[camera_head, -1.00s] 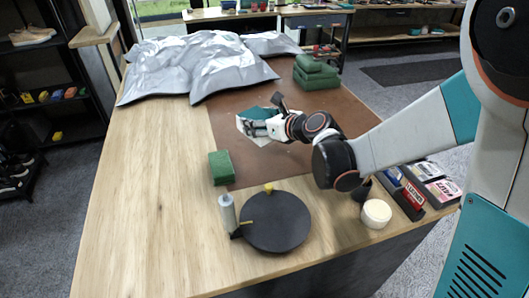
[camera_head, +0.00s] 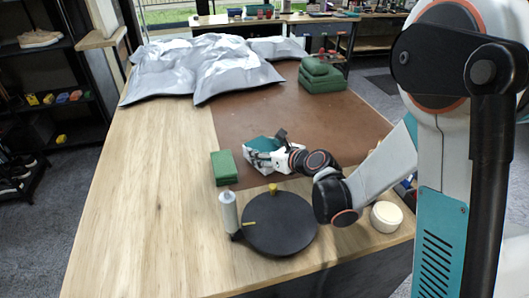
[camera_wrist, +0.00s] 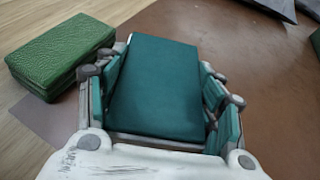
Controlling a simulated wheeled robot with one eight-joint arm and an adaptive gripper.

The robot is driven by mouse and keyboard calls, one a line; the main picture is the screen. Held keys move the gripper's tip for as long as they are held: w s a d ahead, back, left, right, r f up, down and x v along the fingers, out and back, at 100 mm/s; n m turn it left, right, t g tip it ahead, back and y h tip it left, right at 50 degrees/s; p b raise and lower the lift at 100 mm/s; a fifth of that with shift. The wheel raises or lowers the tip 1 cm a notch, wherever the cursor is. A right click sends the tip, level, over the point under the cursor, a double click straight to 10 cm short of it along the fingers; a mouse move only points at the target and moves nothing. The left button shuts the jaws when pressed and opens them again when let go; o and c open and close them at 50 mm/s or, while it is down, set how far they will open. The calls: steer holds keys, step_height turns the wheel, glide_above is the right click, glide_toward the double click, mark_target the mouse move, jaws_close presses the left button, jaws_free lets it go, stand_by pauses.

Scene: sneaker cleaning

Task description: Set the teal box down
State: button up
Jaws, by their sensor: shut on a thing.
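The teal box (camera_wrist: 158,85) is between the fingers of my gripper in the wrist view, with a pale edge at its far left corner. My gripper (camera_wrist: 165,95) is shut on it, with finger pads along both sides. In the head view my gripper (camera_head: 262,156) and the teal box (camera_head: 258,143) are over the near part of the brown mat (camera_head: 300,118), to the right of a green block. I cannot tell whether the box touches the mat.
The green block (camera_head: 223,168) lies close at left, also in the wrist view (camera_wrist: 62,52). A black round turntable (camera_head: 280,224), a white bottle (camera_head: 229,211) and a cream jar (camera_head: 386,217) stand nearer. Green folded cloths (camera_head: 321,74) and silvery bags (camera_head: 205,65) lie farther back. The mat's middle is clear.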

steer(key=shift+f, duration=0.1)
steer(key=o, duration=1.3)
